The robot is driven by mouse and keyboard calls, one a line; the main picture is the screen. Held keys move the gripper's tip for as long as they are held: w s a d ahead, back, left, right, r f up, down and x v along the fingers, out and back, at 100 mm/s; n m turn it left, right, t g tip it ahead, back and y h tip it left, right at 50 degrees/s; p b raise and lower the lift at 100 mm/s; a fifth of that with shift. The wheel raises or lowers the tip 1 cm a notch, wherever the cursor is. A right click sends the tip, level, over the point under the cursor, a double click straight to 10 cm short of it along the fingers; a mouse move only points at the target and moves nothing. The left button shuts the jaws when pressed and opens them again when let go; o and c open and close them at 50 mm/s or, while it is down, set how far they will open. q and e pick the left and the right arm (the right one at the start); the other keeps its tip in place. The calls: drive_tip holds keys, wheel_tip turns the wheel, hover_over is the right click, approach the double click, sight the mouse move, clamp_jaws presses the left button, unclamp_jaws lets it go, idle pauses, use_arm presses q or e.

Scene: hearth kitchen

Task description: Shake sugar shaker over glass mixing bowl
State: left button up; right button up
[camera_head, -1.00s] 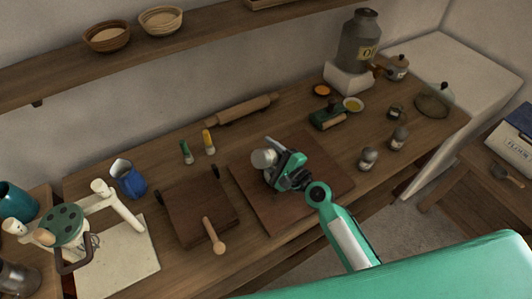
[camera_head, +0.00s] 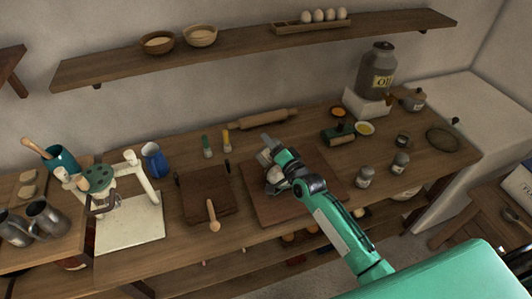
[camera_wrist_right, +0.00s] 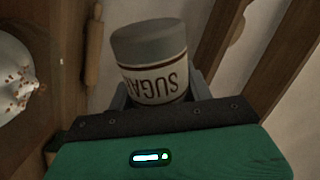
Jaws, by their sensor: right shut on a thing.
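My right gripper (camera_head: 272,160) is over the dark wooden board (camera_head: 312,196) in the middle of the counter. In the right wrist view it is shut on the sugar shaker (camera_wrist_right: 158,85), a pale cylinder with a grey cap and "SUGAR" lettering that reads upside down. In the head view the shaker is mostly hidden by the gripper and too small to make out. A pale round bowl (camera_wrist_right: 14,88) with reddish-brown specks is cut off at the left of the wrist view, apart from the shaker. I cannot tell whether it is glass. My left gripper is out of view.
A rolling pin (camera_head: 262,120) lies behind the board. Two grey shakers stand to the right, one nearer (camera_head: 365,177) and one farther (camera_head: 400,162). A smaller board (camera_head: 208,192) lies left. A shelf (camera_head: 240,48) runs above.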

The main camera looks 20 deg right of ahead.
drive_tip(key=shift+r+n, duration=0.2)
drive_tip(key=shift+n, duration=0.1)
drive_tip(key=shift+a+n, duration=0.1)
drive_tip(key=shift+n, duration=0.3)
drive_tip(key=n, duration=0.2)
drive_tip(key=shift+w+a+r+n, duration=0.1)
drive_tip(key=shift+w+a+n, duration=0.1)
drive_tip(key=shift+a+n, duration=0.2)
drive_tip(key=shift+a+r+n, duration=0.1)
drive_tip(key=shift+n, duration=0.7)
drive_tip(key=n, duration=0.3)
drive_tip(key=r+n, duration=0.1)
drive_tip(key=shift+s+a+b, duration=0.25)
drive_tip(key=shift+s+b, duration=0.1)
drive_tip(key=shift+b, duration=0.05)
drive_tip(key=shift+w+a+r+n, duration=0.1)
drive_tip(key=shift+a+n, duration=0.1)
drive_tip(key=shift+n, duration=0.9)
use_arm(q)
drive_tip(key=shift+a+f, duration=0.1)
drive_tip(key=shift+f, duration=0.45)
use_arm(e)
drive_tip(key=shift+r+n, duration=0.1)
drive_tip(key=shift+n, duration=0.3)
